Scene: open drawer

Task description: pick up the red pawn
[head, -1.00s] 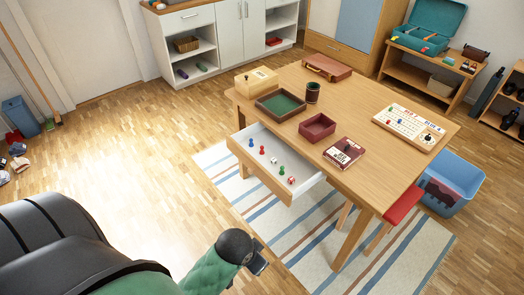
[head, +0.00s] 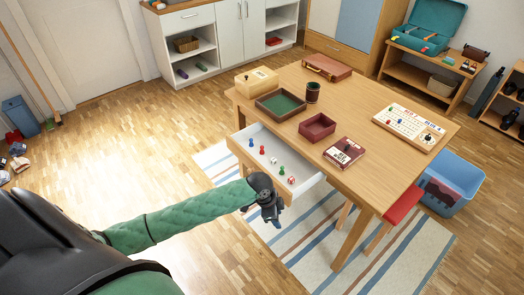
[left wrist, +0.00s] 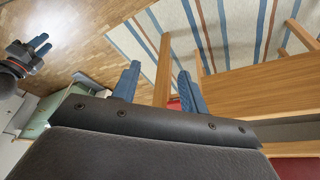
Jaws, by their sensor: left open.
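The red pawn (head: 262,150) stands upright in the open drawer (head: 303,188), between a blue pawn (head: 251,142) and a white die (head: 273,160). My left gripper (head: 264,215) is open and empty, just outside the drawer's front, to the near side of the pawn. In the left wrist view its two blue fingers (left wrist: 158,88) stand apart with nothing between them; the pawn does not show there. Another gripper, apparently my right (left wrist: 38,46), shows small at the left wrist view's upper left; its opening is unclear.
A green pawn (head: 282,170) and a red die (head: 291,180) also lie in the drawer. The table (head: 357,150) above carries a green-lined tray (head: 262,101), a dark red tray (head: 317,139), a dark cup (head: 313,92) and boxes. A blue bin (head: 462,172) stands at right.

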